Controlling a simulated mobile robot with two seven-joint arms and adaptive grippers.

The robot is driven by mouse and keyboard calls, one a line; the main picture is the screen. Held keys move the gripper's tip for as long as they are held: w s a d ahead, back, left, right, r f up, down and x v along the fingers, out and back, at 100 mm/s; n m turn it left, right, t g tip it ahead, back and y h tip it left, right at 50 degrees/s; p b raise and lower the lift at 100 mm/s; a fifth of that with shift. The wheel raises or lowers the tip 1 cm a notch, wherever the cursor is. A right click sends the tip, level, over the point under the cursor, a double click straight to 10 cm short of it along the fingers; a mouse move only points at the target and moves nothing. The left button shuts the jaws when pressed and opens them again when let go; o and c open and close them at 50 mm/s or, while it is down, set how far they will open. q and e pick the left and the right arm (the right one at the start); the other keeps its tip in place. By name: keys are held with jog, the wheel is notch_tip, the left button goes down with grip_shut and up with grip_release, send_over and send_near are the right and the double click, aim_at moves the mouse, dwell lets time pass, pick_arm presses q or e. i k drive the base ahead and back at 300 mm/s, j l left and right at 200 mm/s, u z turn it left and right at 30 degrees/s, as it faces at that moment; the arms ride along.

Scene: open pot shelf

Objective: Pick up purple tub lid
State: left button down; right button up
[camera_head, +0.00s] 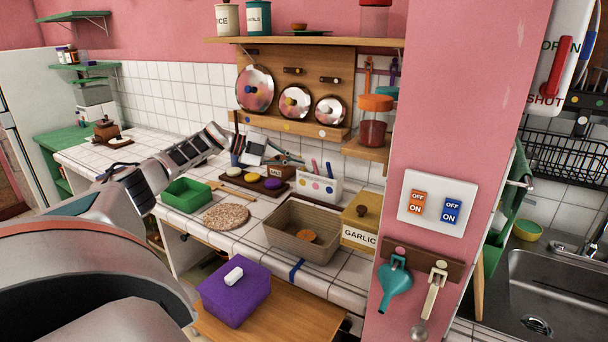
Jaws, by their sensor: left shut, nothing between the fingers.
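The purple tub (237,308) stands on a wooden surface at the lower middle of the head view. My left arm comes in from the left and reaches over the tiled counter. My left gripper (292,160) is small and far off at the back of the counter, near the wall board. It is shut and empty, well behind and above the tub, not touching the lid. My right gripper is not in view.
A tan basket (271,241), a yellow GARLIC box (355,232), a round woven mat (226,216) and a green tray (187,190) are on the tiled counter behind the tub. A pink pillar (440,130) stands to the right. The space directly above the lid looks clear.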

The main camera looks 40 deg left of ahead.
aim_at(233, 283)
jog(key=k, duration=1.5)
